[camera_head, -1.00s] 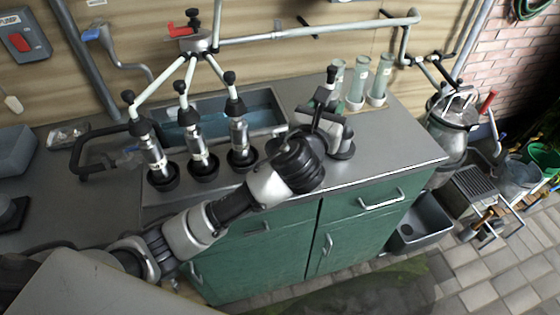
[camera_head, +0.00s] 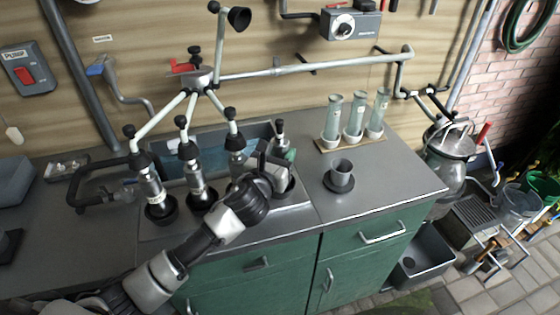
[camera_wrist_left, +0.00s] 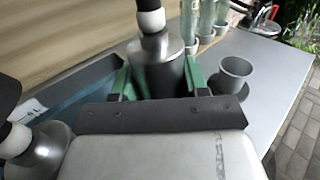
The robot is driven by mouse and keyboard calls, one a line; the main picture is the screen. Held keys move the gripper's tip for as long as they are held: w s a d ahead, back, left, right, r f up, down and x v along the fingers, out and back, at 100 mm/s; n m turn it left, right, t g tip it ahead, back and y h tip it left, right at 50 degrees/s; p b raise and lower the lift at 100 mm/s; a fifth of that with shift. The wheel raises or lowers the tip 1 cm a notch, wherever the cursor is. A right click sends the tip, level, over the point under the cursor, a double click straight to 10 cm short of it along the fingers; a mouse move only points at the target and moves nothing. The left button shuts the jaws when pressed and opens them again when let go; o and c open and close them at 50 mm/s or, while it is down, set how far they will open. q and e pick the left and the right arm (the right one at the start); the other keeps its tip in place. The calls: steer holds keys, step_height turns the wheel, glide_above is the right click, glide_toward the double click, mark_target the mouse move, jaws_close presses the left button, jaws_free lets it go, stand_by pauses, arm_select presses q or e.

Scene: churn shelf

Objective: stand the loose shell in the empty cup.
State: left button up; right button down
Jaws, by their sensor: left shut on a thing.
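My left gripper (camera_head: 268,168) is shut on the loose shell (camera_head: 282,148), a metal cylinder with a black and white top. In the left wrist view the shell (camera_wrist_left: 158,72) is upright between the green fingers (camera_wrist_left: 160,84). A dark cup (camera_head: 287,187) shows directly below it in the head view, partly hidden by my gripper. I cannot tell whether the shell's lower end is inside that cup or above it. Three other shells, such as the middle one (camera_head: 193,174), stand in black cups to the left. My right gripper is not in view.
A grey cup (camera_head: 342,174) stands on a dark round base, right of my gripper. Glass tubes (camera_head: 355,116) stand in a rack behind it. The claw (camera_head: 198,80) with white hoses is above the sink (camera_head: 215,158).

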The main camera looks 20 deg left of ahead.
arm_select(q)
steer(key=shift+f, duration=1.1)
steer(key=shift+f, duration=0.1)
steer(key=o, duration=1.1)
steer(key=shift+o, duration=0.2)
steer(key=shift+s, duration=0.4)
steer(key=s+a+b, duration=0.1)
steer(key=s, duration=1)
steer(key=shift+a, duration=0.15)
steer(key=shift+s, duration=0.1)
